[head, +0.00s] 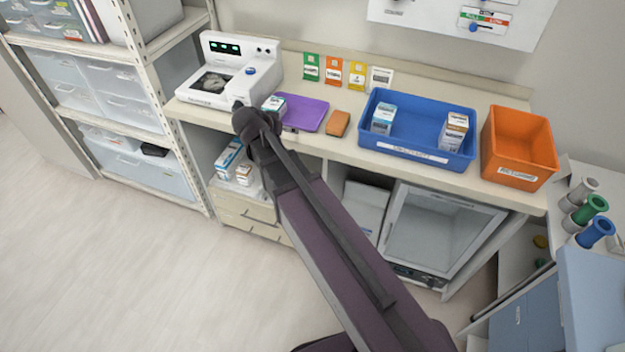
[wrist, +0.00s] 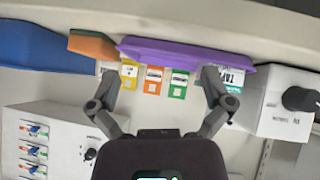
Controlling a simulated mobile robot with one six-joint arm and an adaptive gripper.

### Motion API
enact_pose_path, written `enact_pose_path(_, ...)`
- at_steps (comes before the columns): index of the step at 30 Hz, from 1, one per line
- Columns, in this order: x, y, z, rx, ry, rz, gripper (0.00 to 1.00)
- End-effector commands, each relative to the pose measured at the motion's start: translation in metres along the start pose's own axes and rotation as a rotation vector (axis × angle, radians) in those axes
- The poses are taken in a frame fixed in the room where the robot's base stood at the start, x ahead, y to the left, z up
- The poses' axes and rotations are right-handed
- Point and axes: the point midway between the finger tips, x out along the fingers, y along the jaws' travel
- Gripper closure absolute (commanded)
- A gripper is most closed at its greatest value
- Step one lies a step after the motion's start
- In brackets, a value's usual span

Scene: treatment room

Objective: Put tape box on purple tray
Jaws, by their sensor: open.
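The purple tray (head: 306,114) lies on the counter to the right of the white device. A small white and teal box (head: 274,103) is at the tray's left end, partly hidden behind my arm. In the wrist view its label reads as tape (wrist: 234,75), and it shows by the end of the purple tray (wrist: 185,52). I cannot tell if it rests in the tray or beside it. My gripper (wrist: 160,76) is open, with nothing between its fingers. In the head view my arm's end hides the fingers.
An orange-brown block (head: 339,123) lies right of the tray. A blue bin (head: 418,152) holds a teal-white box (head: 383,118) and an orange-white box (head: 454,131). An orange bin (head: 519,150) stands further right. The white device (head: 230,75) stands on the left.

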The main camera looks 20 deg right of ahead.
Motion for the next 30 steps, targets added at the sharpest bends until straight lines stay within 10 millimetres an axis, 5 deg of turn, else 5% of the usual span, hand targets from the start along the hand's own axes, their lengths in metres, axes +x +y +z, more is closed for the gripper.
enact_pose_path(6,0.009,0.06,0.054,-0.167,-0.279,-0.041,0.0)
enact_pose_path(15,-0.006,0.113,0.119,-0.397,-0.591,-0.264,0.0)
enact_pose_path(21,-0.019,0.126,0.14,-0.488,-0.68,-0.401,0.0)
enact_pose_path(30,-0.022,0.128,0.144,-0.512,-0.698,-0.439,0.0)
